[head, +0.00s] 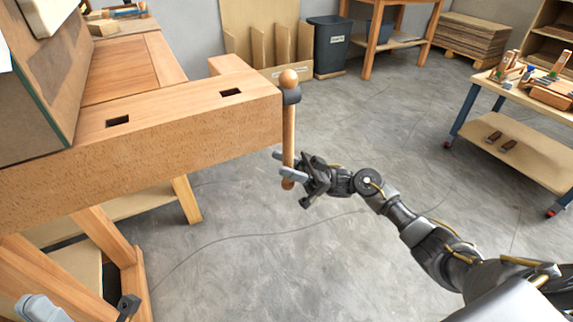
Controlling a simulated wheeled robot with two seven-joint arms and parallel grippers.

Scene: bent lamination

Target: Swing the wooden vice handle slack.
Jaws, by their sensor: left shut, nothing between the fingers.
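The wooden vice handle (289,128) hangs upright at the bench's end, a slim rod with a round knob (288,78) on top and a wider lower end. It passes through a dark grey vice screw head (291,95). My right gripper (286,165) is at the lower part of the handle, one pale finger in front of it and one behind. I cannot tell whether the fingers press on the wood. My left gripper (40,308) shows only as a pale grey part at the bottom left edge, shut and empty, away from the handle; the rest is cut off.
The wooden workbench (190,125) fills the left, with dark square holes in its top. A dark bin (328,50) and panel rack (262,35) stand behind. A wheeled cart (510,120) with tools is at right. The floor around the handle is clear.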

